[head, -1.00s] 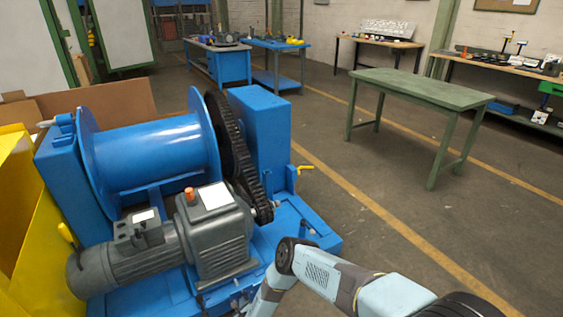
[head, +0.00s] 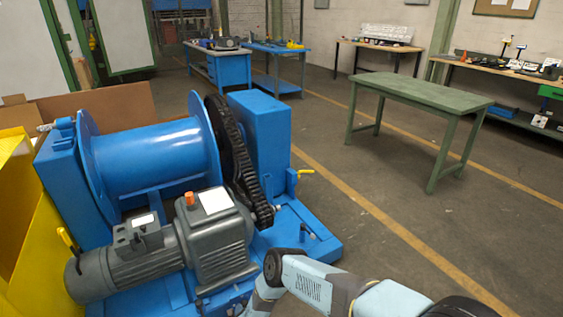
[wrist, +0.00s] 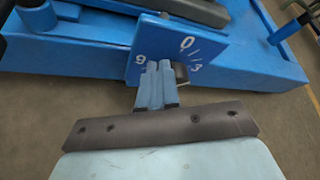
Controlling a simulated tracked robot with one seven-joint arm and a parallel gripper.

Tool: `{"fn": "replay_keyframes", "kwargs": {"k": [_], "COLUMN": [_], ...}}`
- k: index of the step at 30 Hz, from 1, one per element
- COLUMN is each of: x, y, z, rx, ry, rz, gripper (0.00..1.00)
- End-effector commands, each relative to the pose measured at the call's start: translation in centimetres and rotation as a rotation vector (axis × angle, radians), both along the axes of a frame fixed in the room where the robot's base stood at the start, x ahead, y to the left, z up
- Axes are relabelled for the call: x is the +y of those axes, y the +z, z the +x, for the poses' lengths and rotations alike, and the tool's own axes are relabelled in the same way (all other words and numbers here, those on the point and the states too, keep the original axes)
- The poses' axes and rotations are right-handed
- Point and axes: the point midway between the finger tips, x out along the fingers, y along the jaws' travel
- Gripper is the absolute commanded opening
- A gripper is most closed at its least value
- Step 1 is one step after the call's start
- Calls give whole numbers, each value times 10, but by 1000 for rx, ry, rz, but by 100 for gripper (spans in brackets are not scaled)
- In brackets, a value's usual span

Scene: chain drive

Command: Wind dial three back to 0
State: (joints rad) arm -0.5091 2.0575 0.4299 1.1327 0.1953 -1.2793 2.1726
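In the wrist view a blue dial plate (wrist: 160,40) with white markings stands on the side of a blue base. A 0 is at its top, a 3 at the right and another digit at the left, seemingly a 9. A dark knob (wrist: 181,72) shows at the plate's middle, partly hidden behind my fingers. My gripper (wrist: 160,70) has its light-blue fingers close together at the knob. I cannot tell whether they grip it, nor where the knob points. No dial number label shows. The gripper and the dial are not visible in the head view.
The blue winch drum (head: 155,160), chain wheel (head: 238,160) and grey motor (head: 155,250) stand on the blue base (head: 315,240). A yellow panel (head: 30,220) is at the left. A green table (head: 420,90) stands at the right, with open floor between.

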Motion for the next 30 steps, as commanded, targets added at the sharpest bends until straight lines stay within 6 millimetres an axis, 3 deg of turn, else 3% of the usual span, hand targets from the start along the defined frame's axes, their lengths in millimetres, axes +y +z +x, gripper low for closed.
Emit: {"fn": "replay_keyframes", "kwargs": {"k": [21,30], "x": [2,-10], "y": [3,3], "z": [-6,-27], "rx": [5,6], "ry": [-1,0], "rz": [-4,-4], "gripper": [0,0]}}
